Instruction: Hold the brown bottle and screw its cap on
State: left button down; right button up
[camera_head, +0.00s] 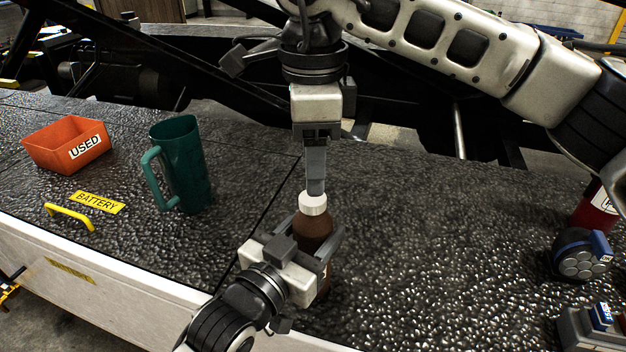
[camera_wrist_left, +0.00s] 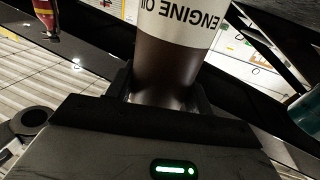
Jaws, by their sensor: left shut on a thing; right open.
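The brown bottle (camera_head: 313,227) stands upright on the dark textured surface, with the white cap (camera_head: 313,203) at its top. I cannot tell how far the cap is turned on. My left gripper (camera_head: 316,250) is shut around the bottle's body from the front. In the left wrist view the bottle (camera_wrist_left: 165,70) sits between the jaws, with part of an "ENGINE OIL" label showing upside down. My right gripper (camera_head: 316,185) points straight down over the cap. It is open, its fingertips at or just above the cap; the exact gap is hidden.
A green jug (camera_head: 190,165) and an orange bin (camera_head: 65,147) marked "USED" stand at the left, near a yellow handle (camera_head: 70,215). A red container (camera_head: 596,206) and a blue-and-black device (camera_head: 581,255) are at the right.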

notch_tip(320, 180, up, 7)
jog(key=shift+f, duration=0.1)
pick_arm(q)
jog(key=c, duration=0.5)
grip_release()
jog(key=shift+s, duration=0.1)
jog(key=b+v, duration=0.1)
jog(key=v, duration=1.4)
jog(key=shift+s+a+b, duration=0.2)
jog(key=shift+s+b, duration=0.1)
jog(key=shift+b, duration=0.05)
pick_arm(e)
jog(key=shift+f, duration=0.85)
